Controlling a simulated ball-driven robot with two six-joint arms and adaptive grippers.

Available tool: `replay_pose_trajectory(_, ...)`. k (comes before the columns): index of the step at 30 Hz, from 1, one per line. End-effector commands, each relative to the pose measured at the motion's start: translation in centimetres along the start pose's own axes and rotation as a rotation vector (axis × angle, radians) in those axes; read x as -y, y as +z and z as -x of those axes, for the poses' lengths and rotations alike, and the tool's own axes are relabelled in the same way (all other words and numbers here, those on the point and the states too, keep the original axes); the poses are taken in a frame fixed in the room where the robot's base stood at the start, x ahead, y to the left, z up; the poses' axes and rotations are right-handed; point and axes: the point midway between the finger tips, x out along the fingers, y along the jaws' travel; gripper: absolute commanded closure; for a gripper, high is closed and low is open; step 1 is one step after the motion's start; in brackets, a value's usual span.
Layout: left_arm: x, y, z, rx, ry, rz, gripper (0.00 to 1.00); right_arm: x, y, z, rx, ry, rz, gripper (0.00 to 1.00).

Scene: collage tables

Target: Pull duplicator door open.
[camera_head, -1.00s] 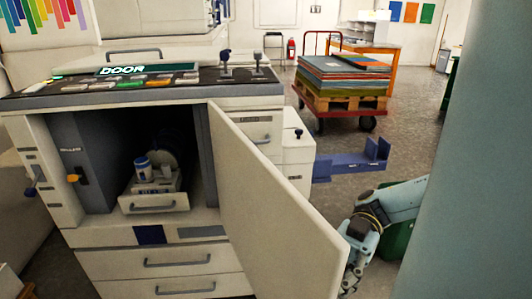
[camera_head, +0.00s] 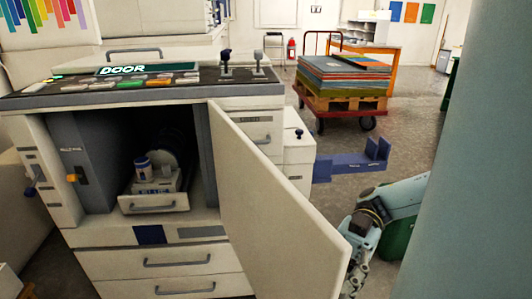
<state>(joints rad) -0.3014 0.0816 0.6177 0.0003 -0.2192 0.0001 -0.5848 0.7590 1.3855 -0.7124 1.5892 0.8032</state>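The duplicator (camera_head: 150,236) is a cream machine with a dark control panel that carries the lit word DOOR. Its cream door (camera_head: 275,205) stands swung wide open toward me and to the right, hinged on the right side of the dark cavity. Inside the cavity are a drum and a small drawer (camera_head: 153,203) with a blue-and-white canister (camera_head: 142,167). My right gripper (camera_head: 353,282) is at the door's free edge, low at the right, partly hidden behind the door. I cannot tell whether its fingers touch or grip the door. My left gripper is not in view.
A green bin (camera_head: 397,238) stands behind my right arm. A blue bracket-like tray (camera_head: 350,162) sticks out from the duplicator's right side. A red cart (camera_head: 342,117) with a pallet of coloured sheets stands further back. Open floor lies between them.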

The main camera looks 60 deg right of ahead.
Motion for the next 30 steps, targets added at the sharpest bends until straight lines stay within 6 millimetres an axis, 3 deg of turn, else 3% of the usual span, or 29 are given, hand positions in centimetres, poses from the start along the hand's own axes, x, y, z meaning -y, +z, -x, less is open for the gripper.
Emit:
replay_pose_trajectory(9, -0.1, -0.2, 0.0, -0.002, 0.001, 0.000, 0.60, -0.2, 0.0, 7.0, 0.005, 0.004, 0.000, 0.66)
replay_pose_trajectory(15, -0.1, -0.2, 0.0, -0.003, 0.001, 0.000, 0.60, -0.2, 0.0, 10.0, 0.003, 0.003, 0.001, 0.66)
replay_pose_trajectory(30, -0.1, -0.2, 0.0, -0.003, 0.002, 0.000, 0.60, -0.1, 0.0, 10.9, 0.001, 0.001, 0.001, 0.66)
